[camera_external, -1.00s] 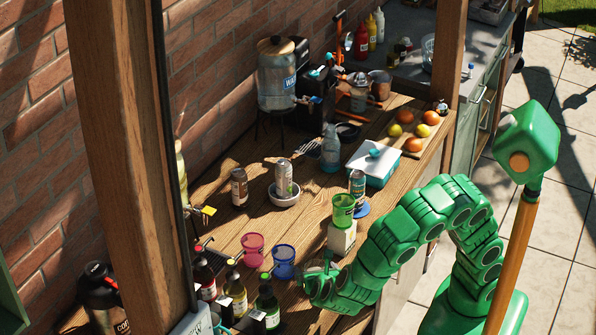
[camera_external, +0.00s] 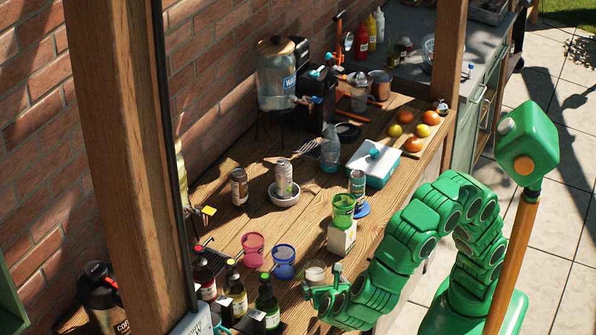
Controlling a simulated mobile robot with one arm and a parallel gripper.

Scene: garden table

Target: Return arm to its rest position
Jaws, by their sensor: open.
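My green arm reaches in from the right over the front edge of the wooden table (camera_external: 222,228). My gripper (camera_external: 325,289) is low near that edge, pointing left. It is open, with nothing seen between its fingers. A small pale cup (camera_external: 315,272) stands just behind the fingers and is partly hidden by them. A blue cup (camera_external: 284,262) and a pink cup (camera_external: 253,247) stand to the left, apart from the gripper. A green cup (camera_external: 343,209) sits on a white block (camera_external: 341,239) behind the gripper.
Several dark bottles (camera_external: 236,294) stand left of my gripper. A can in a white bowl (camera_external: 284,196), a blue-white box (camera_external: 372,165) and fruit on a board (camera_external: 398,145) lie farther back. A wooden post (camera_external: 120,150) rises at the left.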

